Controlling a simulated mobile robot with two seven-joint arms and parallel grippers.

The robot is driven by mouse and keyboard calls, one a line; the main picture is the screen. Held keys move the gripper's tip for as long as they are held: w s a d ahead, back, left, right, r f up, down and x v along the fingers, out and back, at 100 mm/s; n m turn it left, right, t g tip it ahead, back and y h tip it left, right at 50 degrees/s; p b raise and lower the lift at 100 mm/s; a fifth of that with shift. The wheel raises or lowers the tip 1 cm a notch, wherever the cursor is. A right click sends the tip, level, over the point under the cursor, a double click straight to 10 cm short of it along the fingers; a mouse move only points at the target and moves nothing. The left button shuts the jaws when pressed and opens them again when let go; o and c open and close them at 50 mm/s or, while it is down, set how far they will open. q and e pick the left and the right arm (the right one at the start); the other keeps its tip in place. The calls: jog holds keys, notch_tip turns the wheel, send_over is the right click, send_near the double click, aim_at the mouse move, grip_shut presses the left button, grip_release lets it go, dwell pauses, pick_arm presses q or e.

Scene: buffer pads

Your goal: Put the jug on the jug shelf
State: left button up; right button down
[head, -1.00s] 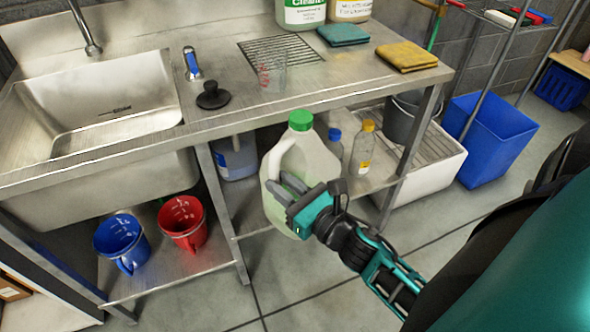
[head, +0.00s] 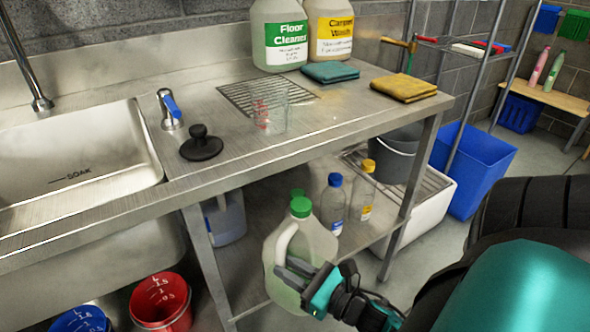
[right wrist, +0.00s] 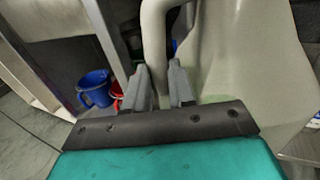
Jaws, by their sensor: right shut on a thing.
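The jug (head: 318,245) is a pale translucent container with a green cap and a side handle. It is roughly upright in front of the lower shelf (head: 372,232) under the steel counter. My right gripper (head: 284,268) is shut on its handle, low on the jug's near side. In the right wrist view the fingers (right wrist: 159,66) close at the handle, with the jug's body (right wrist: 245,60) to the right. The jug's underside is hidden in the head view. Which surface is the jug shelf cannot be told. My left gripper is not in view.
Bottles with blue (head: 334,210) and yellow (head: 364,190) caps stand on the lower shelf. A counter leg (head: 410,195) is to the right.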

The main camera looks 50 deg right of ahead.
pick_arm(q)
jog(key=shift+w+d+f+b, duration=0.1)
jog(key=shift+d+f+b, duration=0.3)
jog(key=shift+b, duration=0.55)
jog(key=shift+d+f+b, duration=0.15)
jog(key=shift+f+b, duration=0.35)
jog(key=shift+b, duration=0.45)
pick_arm(e)
jog(key=w+a+f, duration=0.1)
jog(key=w, duration=0.7)
jog(key=w+a+f, duration=0.1)
jog(key=w+f, duration=0.1)
jog(key=w, duration=0.6)
jog(key=shift+a, duration=0.3)
